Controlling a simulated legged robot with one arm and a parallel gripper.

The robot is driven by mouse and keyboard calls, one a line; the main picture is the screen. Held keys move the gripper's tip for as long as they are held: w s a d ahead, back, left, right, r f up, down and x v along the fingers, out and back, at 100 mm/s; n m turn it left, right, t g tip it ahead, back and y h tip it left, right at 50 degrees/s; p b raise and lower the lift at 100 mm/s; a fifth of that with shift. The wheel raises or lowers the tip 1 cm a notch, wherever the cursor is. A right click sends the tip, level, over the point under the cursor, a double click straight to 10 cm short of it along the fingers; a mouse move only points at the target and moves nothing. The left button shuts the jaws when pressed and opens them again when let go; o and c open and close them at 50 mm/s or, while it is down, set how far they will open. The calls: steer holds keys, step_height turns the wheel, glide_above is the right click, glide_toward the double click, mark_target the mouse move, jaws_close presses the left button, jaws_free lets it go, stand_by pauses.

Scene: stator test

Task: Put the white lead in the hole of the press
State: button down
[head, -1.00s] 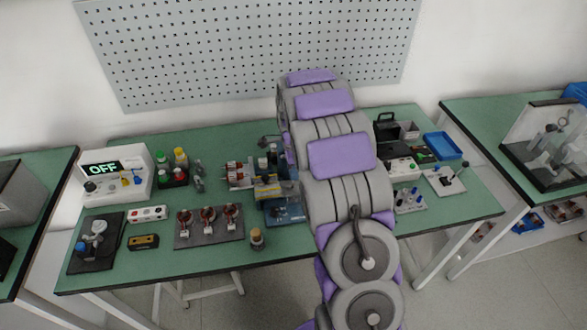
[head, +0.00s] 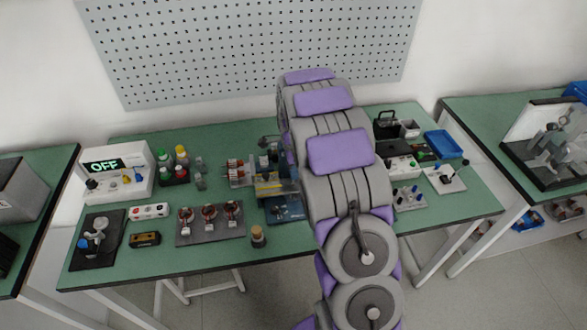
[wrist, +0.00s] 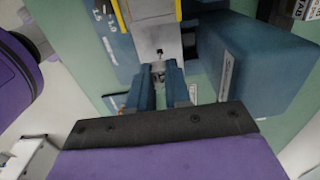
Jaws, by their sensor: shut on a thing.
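My gripper (wrist: 162,82) shows in the wrist view with two blue fingers shut on a small pale piece (wrist: 158,66), which looks like the end of the white lead. The fingers hide most of it. Just beyond the fingertips is a grey metal plate with a small dark hole (wrist: 160,51), flanked by blue blocks and a yellow strip; this looks like the press (wrist: 168,30). I cannot tell whether the lead touches the hole. In the head view the blue press (head: 285,207) stands mid-table, partly behind my arm, and my gripper is hidden.
A dark board with several copper-wound stators (head: 209,222) lies left of the press. A white unit reading OFF (head: 115,172) and a dark gauge stand (head: 97,240) are at the far left. A blue tray (head: 443,145) lies right. The table's front edge is close.

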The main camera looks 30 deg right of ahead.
steer(key=shift+f, duration=1)
steer(key=shift+f, duration=0.2)
steer(key=shift+f, duration=0.8)
steer(key=c, duration=1)
jaws_free()
step_height(320, 180, up, 17)
steer(key=p, duration=0.3)
steer(key=shift+r+p, duration=0.15)
steer(key=shift+p, duration=0.2)
